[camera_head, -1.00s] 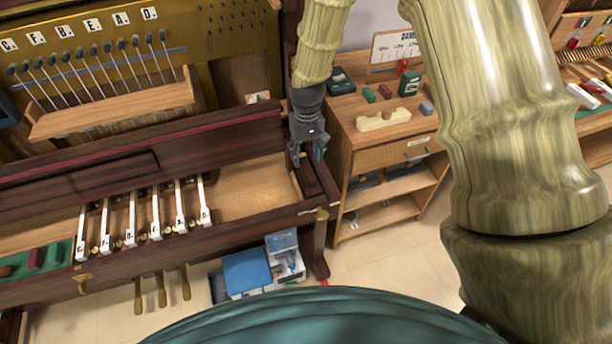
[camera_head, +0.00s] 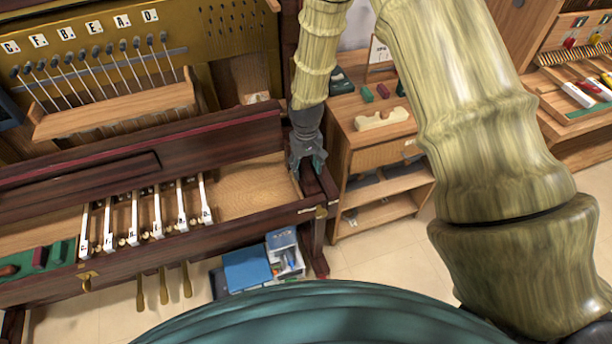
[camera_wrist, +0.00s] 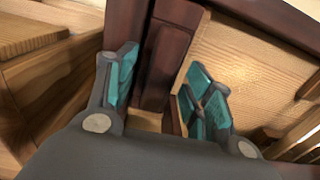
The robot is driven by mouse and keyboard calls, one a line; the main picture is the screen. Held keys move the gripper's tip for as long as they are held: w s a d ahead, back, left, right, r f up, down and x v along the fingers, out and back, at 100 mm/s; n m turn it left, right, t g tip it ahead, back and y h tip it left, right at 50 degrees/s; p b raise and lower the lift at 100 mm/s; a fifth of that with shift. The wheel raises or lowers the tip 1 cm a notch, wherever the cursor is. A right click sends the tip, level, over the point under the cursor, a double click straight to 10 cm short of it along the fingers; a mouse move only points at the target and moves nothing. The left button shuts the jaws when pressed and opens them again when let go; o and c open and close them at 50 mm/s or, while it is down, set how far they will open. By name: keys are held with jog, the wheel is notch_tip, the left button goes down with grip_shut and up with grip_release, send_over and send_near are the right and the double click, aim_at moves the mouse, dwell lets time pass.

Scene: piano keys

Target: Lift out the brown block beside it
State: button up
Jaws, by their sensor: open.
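The dark reddish-brown block (camera_wrist: 163,62) sits in a slot at the right end of the piano's key bed. In the head view the block (camera_head: 311,180) is partly hidden by my gripper. My gripper (camera_head: 307,164) points down over it. In the wrist view my gripper (camera_wrist: 160,98) is open, with one teal finger pad on each side of the block. I cannot tell whether either pad touches it.
White keys (camera_head: 146,216) stand left of a bare wooden stretch of the key bed (camera_head: 245,190). A wooden cabinet (camera_head: 385,157) with small items stands close on the right. A blue-lidded box (camera_head: 247,268) lies on the floor below.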

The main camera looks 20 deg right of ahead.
jog(key=c, duration=1.1)
grip_shut()
jog(key=shift+r, duration=0.15)
